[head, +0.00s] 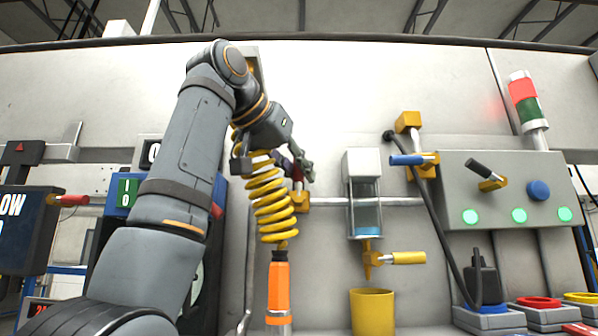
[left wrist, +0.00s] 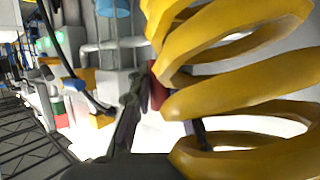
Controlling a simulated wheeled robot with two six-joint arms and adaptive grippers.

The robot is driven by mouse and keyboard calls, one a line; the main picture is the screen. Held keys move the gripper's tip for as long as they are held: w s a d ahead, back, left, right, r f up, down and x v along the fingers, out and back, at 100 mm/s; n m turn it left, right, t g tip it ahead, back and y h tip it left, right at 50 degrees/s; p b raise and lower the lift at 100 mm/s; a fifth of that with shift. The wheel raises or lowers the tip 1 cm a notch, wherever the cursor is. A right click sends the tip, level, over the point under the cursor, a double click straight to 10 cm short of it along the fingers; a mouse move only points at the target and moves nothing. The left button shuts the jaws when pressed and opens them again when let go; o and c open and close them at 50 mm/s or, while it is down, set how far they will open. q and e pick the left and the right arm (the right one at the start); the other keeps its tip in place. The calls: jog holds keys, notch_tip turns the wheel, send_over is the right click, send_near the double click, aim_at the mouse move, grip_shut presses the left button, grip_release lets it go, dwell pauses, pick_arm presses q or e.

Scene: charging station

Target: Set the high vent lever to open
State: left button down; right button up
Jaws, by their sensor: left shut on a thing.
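My left gripper (head: 302,166) reaches up to the wall behind a yellow coiled hose (head: 268,200). It is shut on what looks like a red lever handle (left wrist: 157,90), seen between the dark fingers in the left wrist view. The lever's yellow mount (head: 300,199) shows just below the gripper on the wall pipe. The coil and fingers hide most of the handle, so its exact angle is hard to tell. No label shows which lever is the high vent one. My right gripper is not in view.
The coil hangs close to my left gripper, with an orange nozzle (head: 278,288) below. To the right are a blue-handled lever (head: 407,160), a sight glass (head: 364,195), a yellow-handled tap (head: 406,258), a yellow cup (head: 372,312) and a grey control box (head: 510,205).

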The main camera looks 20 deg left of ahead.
pick_arm(q)
jog(key=shift+s+r, duration=0.1)
jog(key=shift+r, duration=0.25)
jog(key=c, duration=1.3)
grip_release()
jog(key=shift+o, duration=0.4)
jog(key=shift+f, duration=0.15)
jog(key=v, duration=1.2)
